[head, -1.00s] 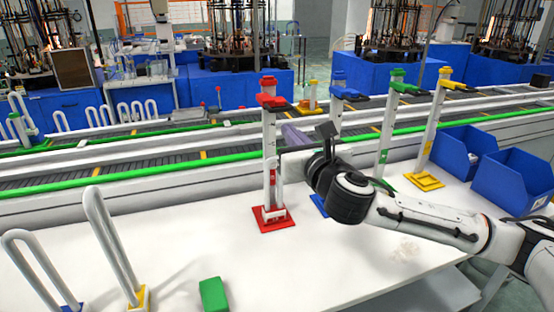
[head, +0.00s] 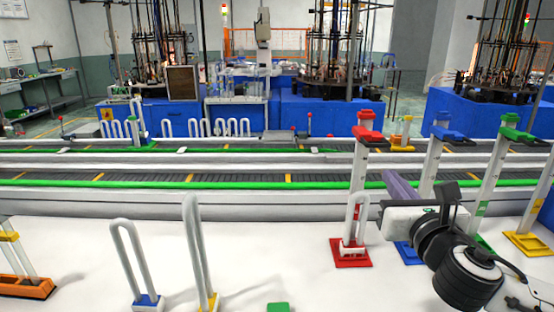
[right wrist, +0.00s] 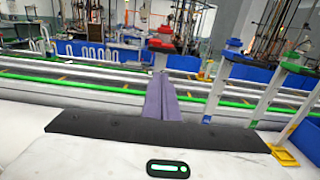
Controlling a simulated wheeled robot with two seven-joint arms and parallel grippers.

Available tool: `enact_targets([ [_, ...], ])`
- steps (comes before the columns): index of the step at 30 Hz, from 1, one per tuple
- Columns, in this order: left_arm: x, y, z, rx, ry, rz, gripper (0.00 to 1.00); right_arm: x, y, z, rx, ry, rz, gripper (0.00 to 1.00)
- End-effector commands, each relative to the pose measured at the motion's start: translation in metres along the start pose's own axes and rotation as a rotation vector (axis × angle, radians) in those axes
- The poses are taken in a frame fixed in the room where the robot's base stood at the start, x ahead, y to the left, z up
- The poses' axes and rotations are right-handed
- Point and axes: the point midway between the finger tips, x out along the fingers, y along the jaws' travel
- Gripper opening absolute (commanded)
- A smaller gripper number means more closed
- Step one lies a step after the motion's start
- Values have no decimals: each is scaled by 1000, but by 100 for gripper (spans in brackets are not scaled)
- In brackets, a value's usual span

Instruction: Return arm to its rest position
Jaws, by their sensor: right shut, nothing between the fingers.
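My right arm reaches in from the lower right in the head view. Its purple-grey right gripper (head: 402,188) is raised between the red stand (head: 365,140) and the blue stand (head: 436,150). The gripper is shut and empty. In the right wrist view its two fingers (right wrist: 160,100) are together and point toward the conveyor. A white U-shaped tube (head: 354,220) stands upright at the red stand's base, apart from the gripper. The blue stand's base is partly hidden by my wrist. My left gripper is not in view.
A green stand (head: 497,170) and a yellow stand (head: 530,200) are at right. U-tubes in a blue base (head: 148,303) and yellow base (head: 208,303) stand front left, near a green block (head: 278,307). The conveyor (head: 230,180) runs behind. The table's middle (head: 270,250) is clear.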

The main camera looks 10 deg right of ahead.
Motion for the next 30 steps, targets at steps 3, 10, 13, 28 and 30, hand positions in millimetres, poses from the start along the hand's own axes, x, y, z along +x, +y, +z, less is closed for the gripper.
enact_targets([
  [3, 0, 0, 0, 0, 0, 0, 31, -4, 7, -18, 93, 43, 3, 0],
  [10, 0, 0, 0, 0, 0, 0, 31, -60, 40, -142, 856, 369, -151, 0],
  [13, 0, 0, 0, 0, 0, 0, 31, -104, 49, -203, 1269, 517, -365, 0],
  [28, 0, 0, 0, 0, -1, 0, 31, -312, 54, -343, 2293, 448, -1666, 0],
  [30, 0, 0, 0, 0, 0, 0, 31, -307, 59, -355, 2330, 448, -1660, 0],
])
